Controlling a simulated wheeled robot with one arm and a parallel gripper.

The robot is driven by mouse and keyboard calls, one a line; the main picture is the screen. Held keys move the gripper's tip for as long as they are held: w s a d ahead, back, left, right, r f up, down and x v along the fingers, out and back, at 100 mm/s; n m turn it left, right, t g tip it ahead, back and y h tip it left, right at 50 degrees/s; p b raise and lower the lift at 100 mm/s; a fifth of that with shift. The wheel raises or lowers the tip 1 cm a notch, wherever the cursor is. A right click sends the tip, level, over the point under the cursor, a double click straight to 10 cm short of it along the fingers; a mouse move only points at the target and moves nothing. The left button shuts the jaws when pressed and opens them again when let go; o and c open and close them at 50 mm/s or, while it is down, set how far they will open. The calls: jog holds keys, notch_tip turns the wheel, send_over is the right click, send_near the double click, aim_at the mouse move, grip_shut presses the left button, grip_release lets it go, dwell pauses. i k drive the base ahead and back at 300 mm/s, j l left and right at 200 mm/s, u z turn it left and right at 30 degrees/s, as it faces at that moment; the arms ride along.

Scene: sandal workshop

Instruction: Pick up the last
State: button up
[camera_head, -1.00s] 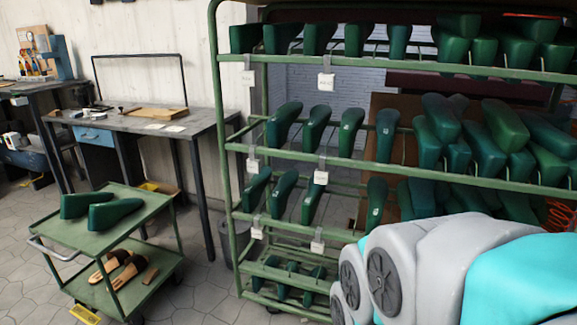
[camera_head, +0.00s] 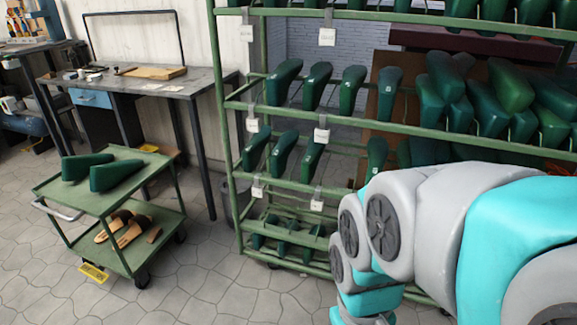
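Two green shoe lasts lie on the top shelf of the green cart at the left: a rear one (camera_head: 85,166) and a front one (camera_head: 116,175). Many more green lasts (camera_head: 283,82) hang in rows on the green metal rack (camera_head: 231,130) at the centre and right. My arm, grey and turquoise, is at the lower right in front of the rack. My gripper is outside the picture, below or behind the visible arm links.
The green cart (camera_head: 62,190) carries brown sandals (camera_head: 122,230) on its lower shelf. A grey workbench (camera_head: 170,84) with a blue drawer (camera_head: 90,98) stands behind it. Tiled floor (camera_head: 215,285) is clear in front of the cart and rack.

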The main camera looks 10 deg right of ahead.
aim_at(103, 177)
jog(key=i+j+u, duration=0.1)
jog(key=u, duration=0.3)
jog(key=i+u, duration=0.15)
jog(key=u, duration=0.2)
jog(key=i+u, duration=0.15)
jog(key=u, duration=0.25)
jog(key=i+u, duration=0.1)
jog(key=u, duration=0.25)
jog(key=i+l+u, duration=0.45)
jog(key=i+l, duration=0.65)
jog(key=i, duration=0.1)
